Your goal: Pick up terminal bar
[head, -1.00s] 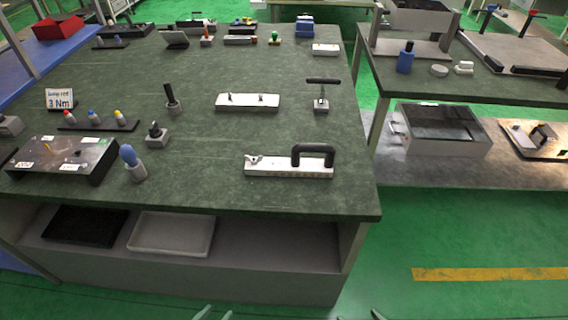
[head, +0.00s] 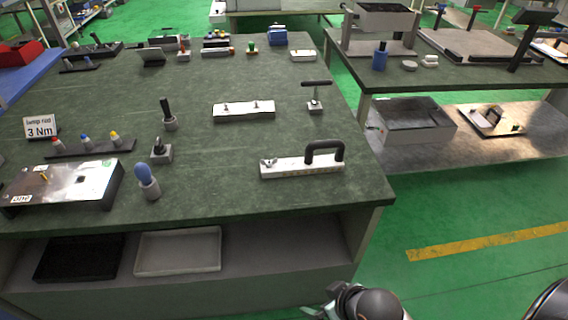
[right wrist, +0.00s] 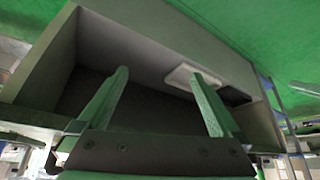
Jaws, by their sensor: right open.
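Two white bars lie on the green-topped table (head: 330,205) in the head view. One has two small studs (head: 243,109); the other, nearer the front edge, has a black arched handle and a small metal clamp (head: 302,166). I cannot tell for sure which is the terminal bar. Both lie free, with no gripper touching them. My right gripper, with green fingers, is open and empty in the right wrist view (right wrist: 158,75). It faces the table's lower shelf, away from both bars. Dark parts of my arm show at the bottom of the head view. My left gripper is not in view.
A T-handled tool (head: 315,97), a blue-topped tool (head: 148,182) and a metal plate fixture (head: 62,185) stand on the table. Black (head: 80,257) and grey (head: 178,252) trays lie on the shelf below. A second table (head: 440,78) stands at right.

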